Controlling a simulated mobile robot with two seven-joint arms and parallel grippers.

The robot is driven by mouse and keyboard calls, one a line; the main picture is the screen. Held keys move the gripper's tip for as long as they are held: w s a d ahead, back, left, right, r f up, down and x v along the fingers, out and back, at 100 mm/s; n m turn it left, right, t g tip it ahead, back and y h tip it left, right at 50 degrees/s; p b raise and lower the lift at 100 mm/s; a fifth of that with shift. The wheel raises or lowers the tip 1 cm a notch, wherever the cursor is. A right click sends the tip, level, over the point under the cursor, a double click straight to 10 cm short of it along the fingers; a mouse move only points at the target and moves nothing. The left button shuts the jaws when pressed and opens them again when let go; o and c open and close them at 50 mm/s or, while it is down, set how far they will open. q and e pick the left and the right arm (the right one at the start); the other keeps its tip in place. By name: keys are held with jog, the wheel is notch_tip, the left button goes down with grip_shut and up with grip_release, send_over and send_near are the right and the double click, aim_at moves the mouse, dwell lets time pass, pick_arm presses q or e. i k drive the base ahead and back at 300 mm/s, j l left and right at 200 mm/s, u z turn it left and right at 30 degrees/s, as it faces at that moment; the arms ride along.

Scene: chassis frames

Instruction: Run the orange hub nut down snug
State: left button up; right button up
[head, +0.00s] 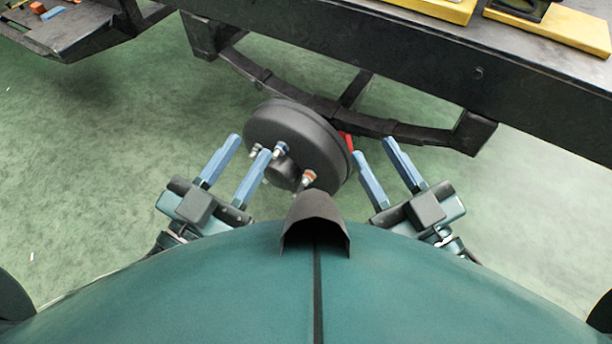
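The dark grey wheel hub (290,122) sits in the middle of the head view, its studded face turned towards me. The orange hub nut (308,176) is on a stud at the lower right of that face; how far down it sits cannot be told. A blue nut (281,149) is on another stud, up and left of it. My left gripper (250,146) is open, left of the hub, with its right fingertip close to the blue nut. My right gripper (375,148) is open and empty, right of the hub and apart from the orange nut.
A dark chassis rail (420,60) crosses above, with a curved leaf spring (270,85) below it behind the hub. A red part (347,141) shows behind the hub. Yellow blocks (560,32) lie on top at the right. A tray (70,35) stands far left. Green floor is clear.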

aim_at(311, 175)
jog(key=j+z, duration=0.4)
jog(key=i+j+z, duration=0.1)
jog(key=z, duration=0.3)
jog(key=j+z, duration=0.15)
jog(key=j, duration=0.45)
jog(key=k+j+z, duration=0.15)
jog(key=j, duration=1.05)
jog(key=k+j, duration=0.1)
jog(key=j, duration=0.5)
